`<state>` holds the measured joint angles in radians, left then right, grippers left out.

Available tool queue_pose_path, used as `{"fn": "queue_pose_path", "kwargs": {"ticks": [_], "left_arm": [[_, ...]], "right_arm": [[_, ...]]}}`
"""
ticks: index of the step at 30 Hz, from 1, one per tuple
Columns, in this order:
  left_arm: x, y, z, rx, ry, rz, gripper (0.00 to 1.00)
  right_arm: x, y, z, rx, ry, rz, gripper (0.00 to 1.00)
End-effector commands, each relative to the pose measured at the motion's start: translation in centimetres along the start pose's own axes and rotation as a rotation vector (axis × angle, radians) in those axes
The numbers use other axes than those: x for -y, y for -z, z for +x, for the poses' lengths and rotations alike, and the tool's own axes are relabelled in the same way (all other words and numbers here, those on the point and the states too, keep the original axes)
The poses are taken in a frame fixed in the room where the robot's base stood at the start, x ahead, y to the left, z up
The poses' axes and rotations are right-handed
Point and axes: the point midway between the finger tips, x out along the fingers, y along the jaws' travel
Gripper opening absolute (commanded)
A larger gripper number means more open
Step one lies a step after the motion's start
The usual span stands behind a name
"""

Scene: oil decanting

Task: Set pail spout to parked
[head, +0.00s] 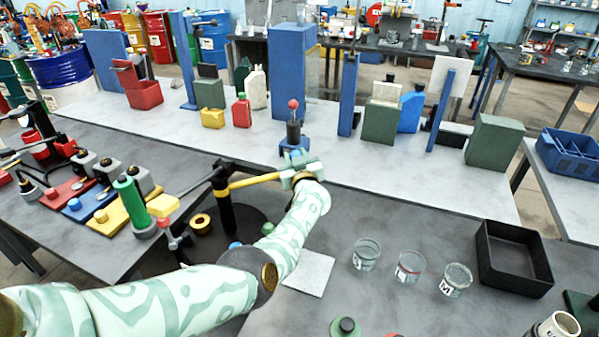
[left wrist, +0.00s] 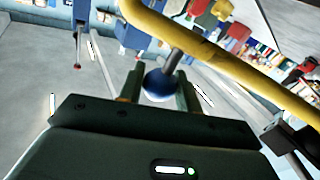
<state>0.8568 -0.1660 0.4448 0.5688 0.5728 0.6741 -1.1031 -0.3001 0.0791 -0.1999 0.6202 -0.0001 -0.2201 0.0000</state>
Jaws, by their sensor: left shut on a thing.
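A yellow spout arm (head: 252,183) reaches right from a black post (head: 225,203) on the grey bench. The yellow tube also crosses the top of the left wrist view (left wrist: 220,58). A short grey rod on it ends in a blue ball knob (left wrist: 160,84). My left gripper (head: 303,172) is at the right end of the yellow arm. In the left wrist view its fingers (left wrist: 158,90) are shut on the blue ball knob, one on each side. My right gripper is not in view.
Glass beakers (head: 410,267) and a black tray (head: 513,258) stand right of my arm. A light square pad (head: 309,273) lies beside my forearm. A red-knobbed post (head: 293,125) stands just beyond my gripper. Colored blocks with a green cylinder (head: 128,191) stand left.

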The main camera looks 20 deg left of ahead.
Motion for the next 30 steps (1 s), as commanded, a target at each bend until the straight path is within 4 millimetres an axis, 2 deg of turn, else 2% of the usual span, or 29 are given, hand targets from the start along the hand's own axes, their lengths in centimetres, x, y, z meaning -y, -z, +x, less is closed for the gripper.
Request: {"fn": "queue_pose_path", "kwargs": {"ticks": [4, 17, 18, 20, 30], "left_arm": [[0.02, -0.1, 0.57, -0.004, 0.023, 0.001, 0.0], [0.16, 0.36, 0.89, -0.011, 0.034, 0.001, 0.0], [0.17, 0.38, 0.91, -0.012, 0.034, 0.001, 0.39], [0.18, 0.38, 0.91, -0.012, 0.034, 0.001, 0.54], [0.24, 0.23, 0.7, -0.008, 0.034, 0.001, 0.54]], "right_arm": [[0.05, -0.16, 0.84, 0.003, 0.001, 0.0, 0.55], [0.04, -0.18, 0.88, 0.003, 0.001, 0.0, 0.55], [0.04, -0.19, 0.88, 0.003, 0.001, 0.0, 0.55], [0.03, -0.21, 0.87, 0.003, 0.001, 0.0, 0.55], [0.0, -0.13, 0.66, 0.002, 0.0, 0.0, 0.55]]}}
